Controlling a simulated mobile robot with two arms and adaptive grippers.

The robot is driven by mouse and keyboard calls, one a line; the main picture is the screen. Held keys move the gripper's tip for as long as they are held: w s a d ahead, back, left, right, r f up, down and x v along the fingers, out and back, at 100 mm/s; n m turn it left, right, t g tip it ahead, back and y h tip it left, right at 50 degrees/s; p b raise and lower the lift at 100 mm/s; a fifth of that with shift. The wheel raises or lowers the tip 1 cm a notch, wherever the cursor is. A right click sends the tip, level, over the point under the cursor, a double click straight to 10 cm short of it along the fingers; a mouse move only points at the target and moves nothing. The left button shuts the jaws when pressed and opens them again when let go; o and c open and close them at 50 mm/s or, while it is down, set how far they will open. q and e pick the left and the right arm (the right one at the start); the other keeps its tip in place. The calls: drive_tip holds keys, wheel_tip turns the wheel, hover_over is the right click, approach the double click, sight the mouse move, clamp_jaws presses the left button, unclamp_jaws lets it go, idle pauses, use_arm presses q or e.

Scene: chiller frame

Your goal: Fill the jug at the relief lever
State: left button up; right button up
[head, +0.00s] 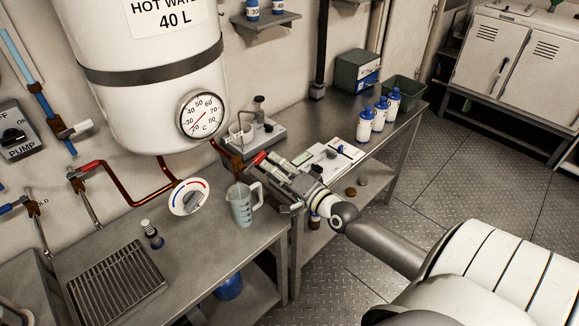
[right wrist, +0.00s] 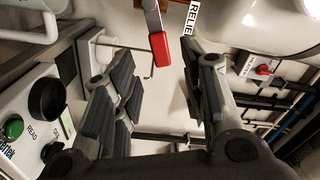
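The clear jug (head: 241,206), with blue markings and a handle on its right, stands upright on the steel counter below the relief pipe's outlet. I cannot tell whether it holds water. The relief lever has a red grip (head: 259,158), close to my right gripper (head: 276,179). In the right wrist view the red grip (right wrist: 160,50) shows near the space between the open fingers (right wrist: 155,78); contact is not visible. Part of a pale, handle-like loop (right wrist: 38,22) shows at the upper left there. My right gripper is open and empty. My left gripper is not in view.
The hot water tank (head: 150,75) with a dial gauge (head: 202,114) hangs above the counter. A white round dial (head: 188,197) is left of the jug. A drain grate (head: 115,280) and small bottle (head: 152,234) are nearer. Blue-capped bottles (head: 378,115) stand at the right.

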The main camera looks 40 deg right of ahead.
drive_tip(key=s, duration=0.5)
drive_tip(key=shift+s+d, duration=0.2)
drive_tip(key=shift+s, duration=0.1)
idle(1.3)
